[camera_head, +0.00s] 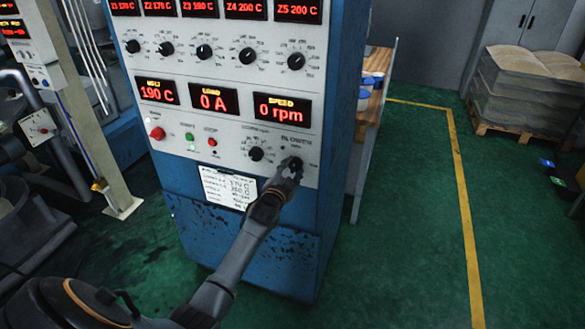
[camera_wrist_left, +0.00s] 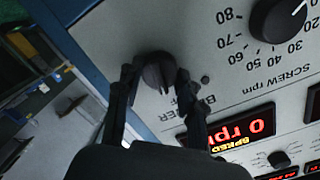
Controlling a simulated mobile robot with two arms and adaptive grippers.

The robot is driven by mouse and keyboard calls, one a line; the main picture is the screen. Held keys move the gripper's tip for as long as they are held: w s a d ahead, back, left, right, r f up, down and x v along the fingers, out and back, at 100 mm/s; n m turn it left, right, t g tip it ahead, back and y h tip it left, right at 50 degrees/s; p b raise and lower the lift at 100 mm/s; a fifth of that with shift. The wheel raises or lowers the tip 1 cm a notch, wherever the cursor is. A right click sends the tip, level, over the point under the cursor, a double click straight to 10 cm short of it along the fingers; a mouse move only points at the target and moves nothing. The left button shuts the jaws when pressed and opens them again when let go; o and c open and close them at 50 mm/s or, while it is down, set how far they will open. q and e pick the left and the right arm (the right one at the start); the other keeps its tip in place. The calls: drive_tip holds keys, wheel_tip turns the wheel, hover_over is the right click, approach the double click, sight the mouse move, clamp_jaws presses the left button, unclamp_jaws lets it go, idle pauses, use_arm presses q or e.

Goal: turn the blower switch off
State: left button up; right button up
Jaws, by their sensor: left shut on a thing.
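The blower switch (camera_wrist_left: 157,70) is a dark round knob on the pale panel of the blue control cabinet (camera_head: 265,250). It sits at the panel's lower right, by the BLOWER label. My left gripper (camera_head: 292,169) reaches it from below in the head view and covers most of it. In the left wrist view, the two fingers of my left gripper (camera_wrist_left: 159,78) stand on either side of the switch, shut on it. The wrist view is turned upside down against the lettering. I cannot tell for sure which mark the switch points to. My right gripper is not in view.
The screw speed knob (camera_head: 256,154) is just left of my gripper. Red displays (camera_head: 282,108) and a row of zone knobs (camera_head: 204,51) are above. A paper card (camera_head: 228,187) hangs below. A wooden-topped bench (camera_head: 372,90) stands right. Green floor (camera_head: 405,215) is clear there.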

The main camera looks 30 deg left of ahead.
use_arm(q)
drive_tip(key=shift+n, duration=1)
drive_tip(key=shift+f, duration=0.1)
drive_tip(key=o, duration=1.2)
drive_tip(key=shift+c, duration=0.2)
drive_tip(key=f+v, duration=0.1)
drive_tip(key=v, duration=1.1)
drive_tip(key=shift+r, duration=0.5)
drive_tip(key=shift+a, duration=0.1)
